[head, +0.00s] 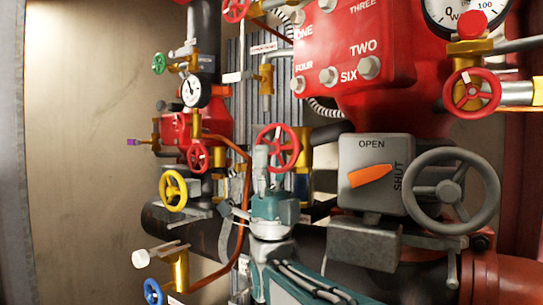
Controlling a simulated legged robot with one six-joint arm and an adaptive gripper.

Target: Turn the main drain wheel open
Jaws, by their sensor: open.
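Several handwheels show in the head view, and I cannot read which is the main drain wheel. A red wheel (290,137) stands upright near the middle. A yellow wheel (173,190) is left of it and lower. A large grey wheel (447,212) is at the right, beside a grey box with an orange pointer (370,176) between OPEN and SHUT. My gripper (250,182) is open, rising from my teal arm at the lower middle. It is in front of the pipework, just left of and below the middle red wheel in the picture. Contact cannot be told.
Another red wheel (471,92) sits at upper right below a gauge (466,12). A red numbered housing (350,45) fills the top. A thick dark pipe (180,226) crosses behind my arm. A blue wheel (153,291) is at lower left. The left wall (75,120) is bare.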

